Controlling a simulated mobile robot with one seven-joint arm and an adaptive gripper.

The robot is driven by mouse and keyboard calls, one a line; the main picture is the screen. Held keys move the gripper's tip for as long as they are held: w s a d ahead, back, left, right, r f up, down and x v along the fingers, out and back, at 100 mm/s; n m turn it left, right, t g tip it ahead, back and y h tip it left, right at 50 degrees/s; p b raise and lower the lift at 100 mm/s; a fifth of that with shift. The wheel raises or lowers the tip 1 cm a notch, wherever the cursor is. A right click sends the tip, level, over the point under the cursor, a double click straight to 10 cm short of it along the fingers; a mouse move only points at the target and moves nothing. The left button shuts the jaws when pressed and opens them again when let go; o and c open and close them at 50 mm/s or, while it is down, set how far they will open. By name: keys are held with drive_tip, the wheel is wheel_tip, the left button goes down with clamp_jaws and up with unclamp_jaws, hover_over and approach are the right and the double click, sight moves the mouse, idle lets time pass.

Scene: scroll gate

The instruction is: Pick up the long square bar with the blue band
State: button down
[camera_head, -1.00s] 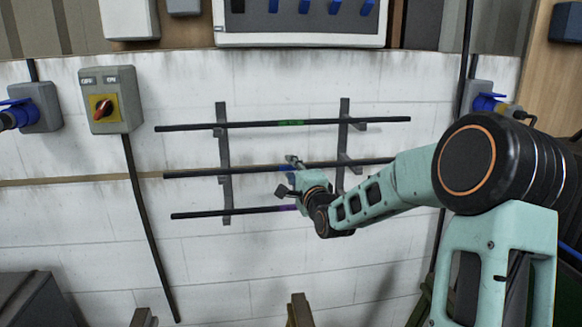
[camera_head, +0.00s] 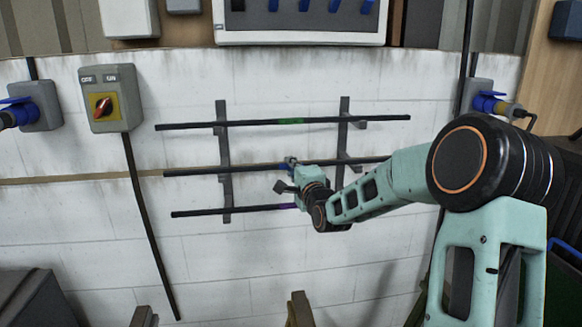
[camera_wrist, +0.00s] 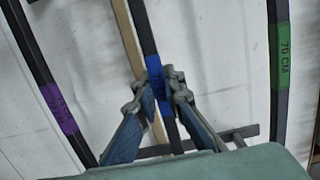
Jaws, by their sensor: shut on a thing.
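The long square bar with the blue band (camera_head: 205,172) is the middle one of three dark bars on the wall rack. It runs nearly level across both uprights. In the wrist view its blue band (camera_wrist: 154,68) lies between my fingertips. My gripper (camera_wrist: 167,88) is shut on the bar at the band, with a finger on each side. In the head view my gripper (camera_head: 289,164) covers part of the bar near its middle. I cannot tell whether the bar is clear of its hooks.
The bar with a green band (camera_head: 290,121) is above, and the bar with a purple band (camera_head: 230,211) is below. The rack has two dark uprights (camera_head: 223,143). A switch box (camera_head: 110,98) is at left, and a panel (camera_head: 300,38) is above.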

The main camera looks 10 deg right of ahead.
drive_tip(key=shift+r, duration=0.2)
drive_tip(key=shift+r, duration=0.1)
